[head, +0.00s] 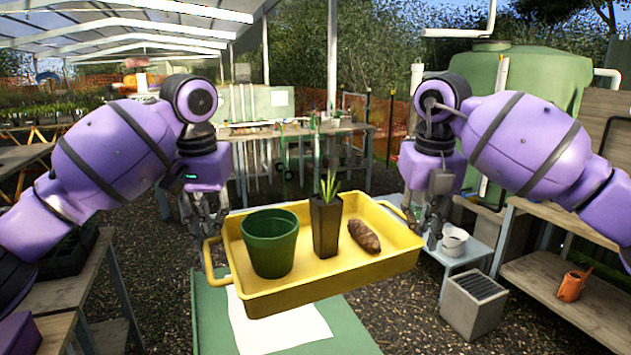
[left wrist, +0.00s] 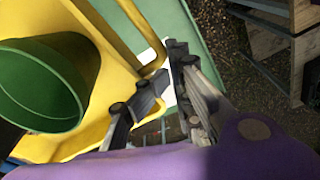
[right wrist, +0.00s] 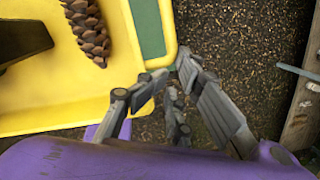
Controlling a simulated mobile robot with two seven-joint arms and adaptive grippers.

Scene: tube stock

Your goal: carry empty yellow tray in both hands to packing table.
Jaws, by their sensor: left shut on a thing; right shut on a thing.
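Which table is the packing table I cannot tell.
A green surface with a white sheet (head: 275,328) lies below the tray. A wooden table (head: 300,130) stands ahead across gravel. At right are a grey crate (head: 473,303), a low stand with a white pot (head: 453,241), and shelves with an orange watering can (head: 573,285). Benches stand at left.

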